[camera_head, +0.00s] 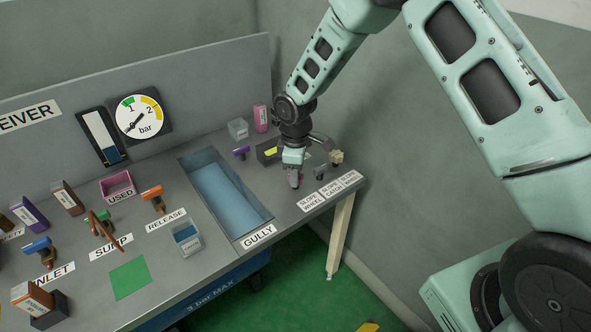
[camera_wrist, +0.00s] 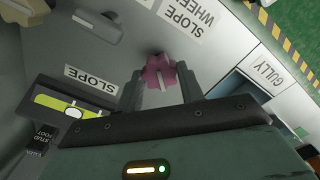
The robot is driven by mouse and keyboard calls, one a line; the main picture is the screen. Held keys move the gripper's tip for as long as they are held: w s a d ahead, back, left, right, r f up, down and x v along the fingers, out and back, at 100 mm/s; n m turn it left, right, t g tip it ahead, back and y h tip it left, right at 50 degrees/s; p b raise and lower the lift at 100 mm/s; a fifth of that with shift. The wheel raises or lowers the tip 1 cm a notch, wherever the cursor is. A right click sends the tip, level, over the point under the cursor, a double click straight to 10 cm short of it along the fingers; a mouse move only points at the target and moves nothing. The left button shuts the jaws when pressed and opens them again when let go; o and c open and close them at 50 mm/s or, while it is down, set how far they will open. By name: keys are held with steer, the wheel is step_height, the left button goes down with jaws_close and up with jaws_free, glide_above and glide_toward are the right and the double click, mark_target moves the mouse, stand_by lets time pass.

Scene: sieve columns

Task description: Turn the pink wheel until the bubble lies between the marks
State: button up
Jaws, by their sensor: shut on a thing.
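The pink wheel (camera_wrist: 158,70) is a small knob with lobes, on the bench beside the "SLOPE WHEEL" label. My gripper (camera_wrist: 160,80) points down at it, with one finger on each side, shut on the wheel. In the head view my gripper (camera_head: 294,178) is at the bench's right end, and only a bit of pink shows below it. The slope level has a yellow-green vial (camera_wrist: 50,103) in a dark housing, left of the wheel in the wrist view.
A grey lever (camera_wrist: 97,27) stands near the wheel. The blue gully trough (camera_head: 228,192) lies left of my gripper in the head view. A clear box (camera_head: 238,129) and a pink block (camera_head: 261,118) stand behind. The bench's front edge is close.

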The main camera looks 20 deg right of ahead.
steer(key=m+p, duration=0.1)
steer(key=m, duration=0.4)
steer(key=shift+w+r+m, duration=0.1)
steer(key=shift+m, duration=0.2)
steer(key=m+p, duration=0.1)
steer(key=m, duration=0.3)
steer(key=shift+m, duration=0.4)
steer(key=o, duration=1)
step_height(320, 180, up, 17)
steer(key=shift+r, duration=0.15)
